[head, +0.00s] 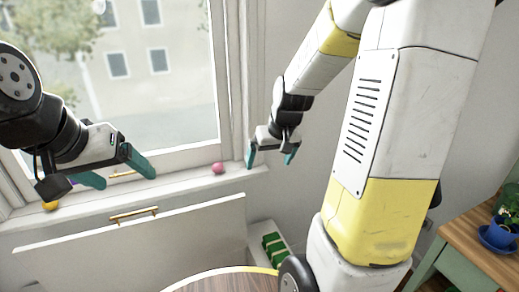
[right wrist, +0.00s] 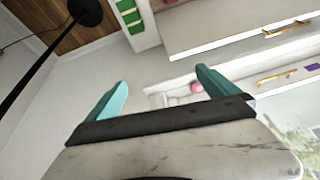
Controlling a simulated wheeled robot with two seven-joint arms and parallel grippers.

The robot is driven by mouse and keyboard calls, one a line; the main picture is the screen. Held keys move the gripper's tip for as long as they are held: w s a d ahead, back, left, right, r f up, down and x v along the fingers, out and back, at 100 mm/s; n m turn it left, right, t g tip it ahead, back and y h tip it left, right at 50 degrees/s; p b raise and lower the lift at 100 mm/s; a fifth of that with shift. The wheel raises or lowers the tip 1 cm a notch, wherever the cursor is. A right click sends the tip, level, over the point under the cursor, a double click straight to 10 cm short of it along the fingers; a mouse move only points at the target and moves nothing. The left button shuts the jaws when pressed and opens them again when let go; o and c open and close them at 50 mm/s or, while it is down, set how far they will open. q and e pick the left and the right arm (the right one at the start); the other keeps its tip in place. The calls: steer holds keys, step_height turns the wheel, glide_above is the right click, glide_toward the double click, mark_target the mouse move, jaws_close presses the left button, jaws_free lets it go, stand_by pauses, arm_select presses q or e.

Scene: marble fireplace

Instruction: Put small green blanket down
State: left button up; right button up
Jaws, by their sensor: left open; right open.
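I see no clearly recognisable blanket. A green thing with pale stripes (head: 274,250) lies low beside the white panel, below my right gripper. It also shows at the top of the right wrist view (right wrist: 130,16), beyond the fingertips. I cannot tell whether it is folded cloth. My right gripper (head: 270,158) is open and empty, with its teal fingers spread, near the right end of the window sill. Its fingers also show in the right wrist view (right wrist: 160,80), with nothing between them. My left gripper (head: 126,172) is open over the left part of the sill and seems empty.
A pink ball (head: 217,168) and a yellow object (head: 50,206) sit on the window sill. A white panel with a gold handle (head: 134,214) stands below. A round wooden top (head: 225,284) is at the bottom. A blue plant pot (head: 499,236) stands on a wooden surface at right.

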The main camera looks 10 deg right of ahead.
steer(key=s+a+r+t, duration=0.1)
steer(key=s+a+r, duration=0.1)
steer(key=s+r, duration=0.4)
steer(key=s+a+r+y, duration=0.1)
steer(key=s+a+r, duration=0.2)
steer(key=s+r, duration=0.4)
steer(key=s, duration=0.4)
steer(key=shift+s+t, duration=0.3)
steer(key=shift+t, duration=0.1)
arm_select(q)
steer(key=shift+c, duration=0.4)
arm_select(e)
steer(key=shift+r, duration=0.1)
